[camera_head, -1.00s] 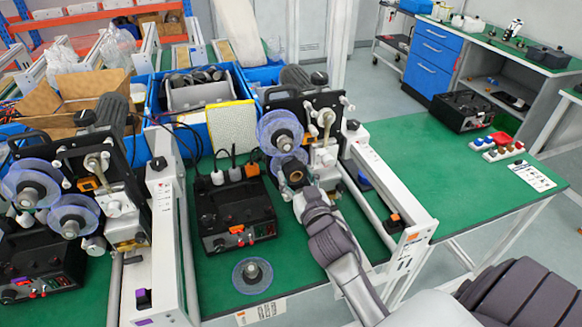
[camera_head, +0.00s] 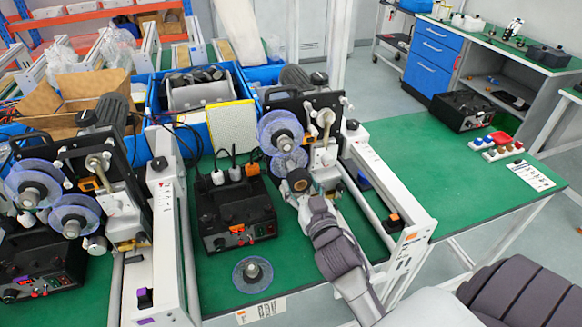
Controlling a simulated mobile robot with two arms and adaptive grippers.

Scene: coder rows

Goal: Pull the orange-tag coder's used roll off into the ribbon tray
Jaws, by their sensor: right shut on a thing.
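The orange-tag coder (camera_head: 300,105) stands in the middle of the green table, with an orange tag (camera_head: 393,219) on its white frame. Its upper clear purple-tinted reel disc (camera_head: 279,127) is on the front plate; a lower disc (camera_head: 289,162) shows just below. My right gripper (camera_head: 299,190) is shut on a dark roll with a brown core (camera_head: 298,180), just in front of the lower disc. The gripper partly hides the roll, and I cannot tell whether it is clear of its spindle. I cannot pick out the ribbon tray with certainty. My left gripper is not in view.
A black control box (camera_head: 235,212) stands left of the coder. A loose clear disc with a grey hub (camera_head: 252,274) lies on the table in front. A second coder (camera_head: 75,165) stands at left. Blue crates (camera_head: 165,100) stand behind. The table at right is mostly clear.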

